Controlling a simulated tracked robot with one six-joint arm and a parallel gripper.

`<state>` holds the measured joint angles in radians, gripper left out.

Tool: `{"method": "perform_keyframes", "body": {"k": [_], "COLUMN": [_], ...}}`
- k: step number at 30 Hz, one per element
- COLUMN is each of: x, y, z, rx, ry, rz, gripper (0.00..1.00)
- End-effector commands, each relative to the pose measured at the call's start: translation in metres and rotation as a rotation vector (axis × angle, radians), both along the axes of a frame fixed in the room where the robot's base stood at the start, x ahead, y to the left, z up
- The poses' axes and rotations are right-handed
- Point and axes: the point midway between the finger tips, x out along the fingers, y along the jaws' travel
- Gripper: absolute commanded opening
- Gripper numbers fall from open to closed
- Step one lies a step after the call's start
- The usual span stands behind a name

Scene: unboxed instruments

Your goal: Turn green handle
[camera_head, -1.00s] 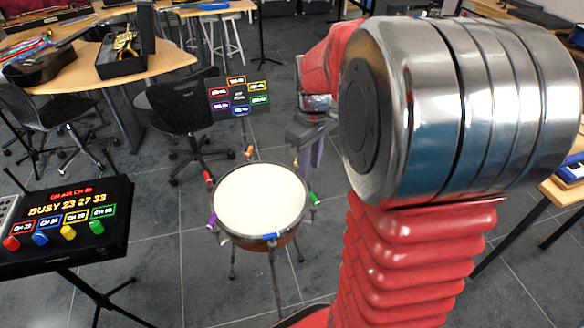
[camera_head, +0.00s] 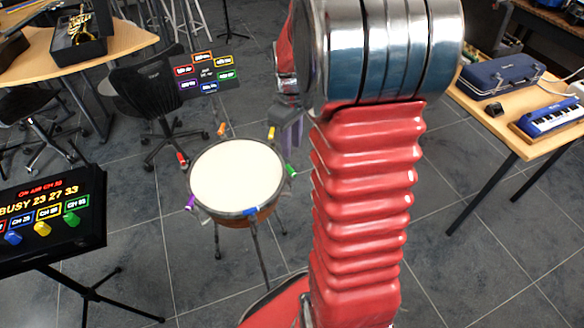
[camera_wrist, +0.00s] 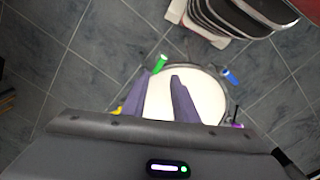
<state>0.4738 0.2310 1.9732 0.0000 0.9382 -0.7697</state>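A round white drum (camera_head: 236,176) on a stand has several coloured handles around its rim. Its green handle (camera_head: 291,170) sticks out at the right side of the rim. It also shows in the wrist view (camera_wrist: 160,63), just beyond my fingertips and a little left of centre. My gripper (camera_head: 291,140) is above the far right side of the drum, near the yellow handle (camera_head: 271,132). In the wrist view my two purple fingers (camera_wrist: 160,77) are apart with nothing between them, over the drumhead. The exact height gap to the green handle cannot be told.
A black panel (camera_head: 96,235) with coloured knobs, one green (camera_head: 70,217), stands at the left. A smaller labelled panel (camera_head: 207,72) stands behind the drum, beside a black chair (camera_head: 150,85). A table (camera_head: 520,135) with a blue keyboard is at the right. The floor between is clear.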

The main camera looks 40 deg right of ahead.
Motion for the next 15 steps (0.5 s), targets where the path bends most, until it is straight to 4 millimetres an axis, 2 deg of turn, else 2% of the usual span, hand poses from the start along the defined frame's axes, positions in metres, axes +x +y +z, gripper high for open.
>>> {"method": "perform_keyframes", "body": {"k": [15], "x": [0.0], "y": [0.001], "z": [-0.081], "rx": [0.001], "ry": [0.002], "rz": [0.0], "gripper": [0.26]}}
